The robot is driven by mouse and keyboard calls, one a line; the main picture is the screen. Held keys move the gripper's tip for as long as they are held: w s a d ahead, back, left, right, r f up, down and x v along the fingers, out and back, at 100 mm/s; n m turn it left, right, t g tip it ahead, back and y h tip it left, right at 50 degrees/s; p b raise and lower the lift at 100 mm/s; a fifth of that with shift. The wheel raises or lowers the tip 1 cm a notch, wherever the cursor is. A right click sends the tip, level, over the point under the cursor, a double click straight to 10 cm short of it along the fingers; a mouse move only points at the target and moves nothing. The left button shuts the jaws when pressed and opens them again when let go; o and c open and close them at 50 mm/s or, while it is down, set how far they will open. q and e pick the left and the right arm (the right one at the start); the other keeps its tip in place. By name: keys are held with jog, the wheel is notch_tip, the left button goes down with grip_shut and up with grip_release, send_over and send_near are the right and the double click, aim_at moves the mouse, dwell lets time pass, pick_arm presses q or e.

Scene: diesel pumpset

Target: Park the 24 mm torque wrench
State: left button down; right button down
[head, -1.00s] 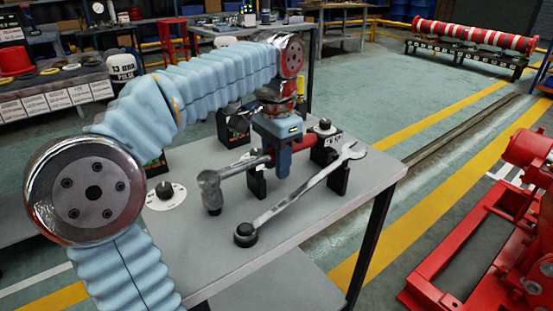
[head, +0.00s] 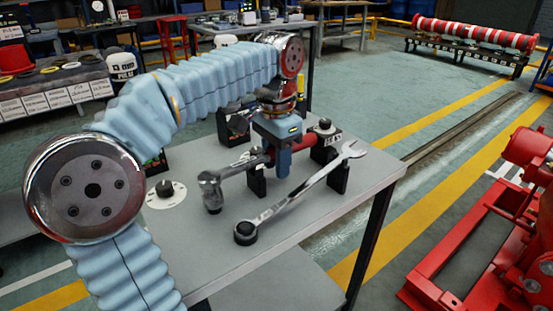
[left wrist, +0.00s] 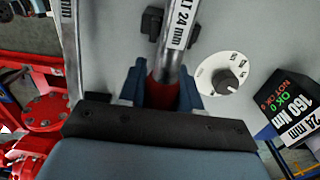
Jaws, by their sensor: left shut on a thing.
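The torque wrench (head: 232,172) has a grey shaft, a socket head at its left end and a red handle at its right. My left gripper (head: 281,165) points down and is shut on the red handle. In the left wrist view the gripper (left wrist: 163,95) clasps the red grip, and the wrench shaft (left wrist: 179,25) carries a 24 mm label. A black stand post (head: 256,182) is under the shaft, and another stand block (head: 325,150) is by the handle end. I cannot tell whether the wrench touches them. My right gripper is not in view.
A long spanner (head: 300,192) lies in front, its open end raised at a black post (head: 339,180). A white dial (head: 166,194) and a 24 mm display box (left wrist: 292,108) are nearby. The grey bench (head: 215,265) is clear at its front. Red machinery (head: 490,240) stands right.

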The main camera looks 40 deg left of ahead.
pick_arm(q)
jog(key=shift+f+b, duration=0.6)
jog(key=shift+f, duration=0.25)
jog(key=c, duration=0.7)
grip_release()
notch_tip(320, 180, up, 14)
jog(key=p, duration=0.4)
jog(key=shift+f, duration=0.1)
